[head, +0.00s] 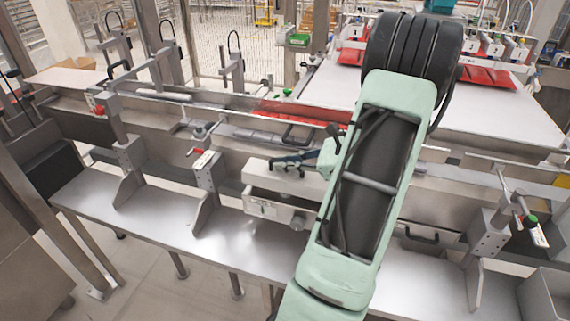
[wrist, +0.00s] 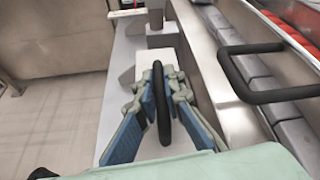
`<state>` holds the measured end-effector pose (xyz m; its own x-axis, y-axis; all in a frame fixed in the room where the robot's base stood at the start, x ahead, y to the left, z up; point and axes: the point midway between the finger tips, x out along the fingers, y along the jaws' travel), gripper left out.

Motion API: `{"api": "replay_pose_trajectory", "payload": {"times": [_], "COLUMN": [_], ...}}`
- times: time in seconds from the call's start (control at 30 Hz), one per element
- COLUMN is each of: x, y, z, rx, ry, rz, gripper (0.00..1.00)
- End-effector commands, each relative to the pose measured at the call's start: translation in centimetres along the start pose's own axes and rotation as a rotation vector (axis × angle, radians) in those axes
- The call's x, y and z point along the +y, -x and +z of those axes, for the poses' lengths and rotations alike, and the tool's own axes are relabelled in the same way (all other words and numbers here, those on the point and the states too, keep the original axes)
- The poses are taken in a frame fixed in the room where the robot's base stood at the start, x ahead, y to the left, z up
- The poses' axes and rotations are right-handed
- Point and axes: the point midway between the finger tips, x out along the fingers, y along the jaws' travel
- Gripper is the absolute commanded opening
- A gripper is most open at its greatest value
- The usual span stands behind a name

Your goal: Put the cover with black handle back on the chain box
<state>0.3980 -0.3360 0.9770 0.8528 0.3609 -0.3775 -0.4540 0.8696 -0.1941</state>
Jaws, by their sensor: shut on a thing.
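My gripper (head: 287,162) reaches left from my arm over the machine's front rail. In the wrist view, its blue fingers (wrist: 160,88) are closed on either side of a black bar handle (wrist: 161,118). A pale, flat cover (wrist: 156,63) shows beneath and beyond the handle. In the head view, the pale cover (head: 258,172) lies under the fingers, above a metal box front with a label (head: 262,208). My arm hides the cover's right end. I cannot tell which part is the chain box, or whether the cover touches it.
A second black handle (wrist: 262,72) stands on the channel to the right in the wrist view. Red items (head: 300,112) lie along the conveyor behind. Clamp posts (head: 205,165) rise left of the gripper. The front metal shelf (head: 150,222) is clear.

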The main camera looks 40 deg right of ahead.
Motion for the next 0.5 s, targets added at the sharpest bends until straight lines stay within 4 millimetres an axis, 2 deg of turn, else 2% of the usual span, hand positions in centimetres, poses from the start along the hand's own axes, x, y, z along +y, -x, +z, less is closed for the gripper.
{"api": "replay_pose_trajectory", "payload": {"times": [0.5], "x": [0.22], "y": [-0.48], "z": [-0.96], "rx": [-0.002], "ry": [0.002], "rz": [0.000], "gripper": [0.00]}}
